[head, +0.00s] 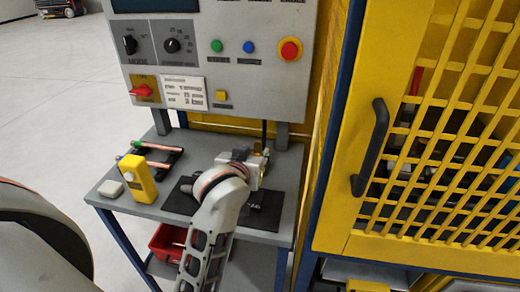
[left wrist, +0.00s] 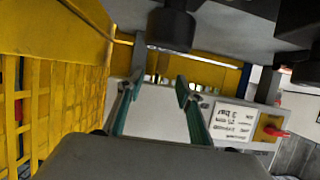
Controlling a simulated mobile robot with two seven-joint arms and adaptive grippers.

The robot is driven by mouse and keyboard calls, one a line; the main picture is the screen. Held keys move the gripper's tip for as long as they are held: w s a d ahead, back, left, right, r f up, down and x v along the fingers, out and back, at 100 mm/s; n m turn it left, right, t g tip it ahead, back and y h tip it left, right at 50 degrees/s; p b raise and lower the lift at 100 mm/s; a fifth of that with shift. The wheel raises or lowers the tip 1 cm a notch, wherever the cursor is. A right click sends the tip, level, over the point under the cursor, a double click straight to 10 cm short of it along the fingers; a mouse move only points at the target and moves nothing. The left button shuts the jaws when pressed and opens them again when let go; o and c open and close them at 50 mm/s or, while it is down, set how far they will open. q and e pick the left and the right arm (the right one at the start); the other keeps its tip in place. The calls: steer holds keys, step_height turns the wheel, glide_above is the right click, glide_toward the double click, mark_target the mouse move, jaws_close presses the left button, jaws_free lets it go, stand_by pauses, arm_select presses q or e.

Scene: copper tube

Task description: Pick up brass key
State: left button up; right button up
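I cannot clearly make out the brass key in either view. A small gold-coloured patch (head: 257,147) shows beside my left gripper in the head view, too small to identify. My left gripper (head: 254,168) is over the right part of the bench, by a dark mat, and its wrist hides part of that area. In the left wrist view, which looks upside down, the left gripper's (left wrist: 156,88) two teal-padded fingers stand apart. A pale surface shows between them, and I see nothing held. My right gripper is not in view.
The grey bench (head: 115,200) carries a yellow meter (head: 136,180), a dark rack with copper tubes (head: 152,164) and a small white block (head: 110,189). A control panel (head: 215,60) stands behind. A yellow mesh cage door (head: 410,150) is close on the right. A red bin (head: 168,243) sits below.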

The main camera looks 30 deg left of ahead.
mark_target(257, 145)
arm_select(q)
steer(key=shift+a+x, duration=0.2)
steer(key=shift+x, duration=3.2)
steer(key=shift+r, duration=0.2)
jaws_close()
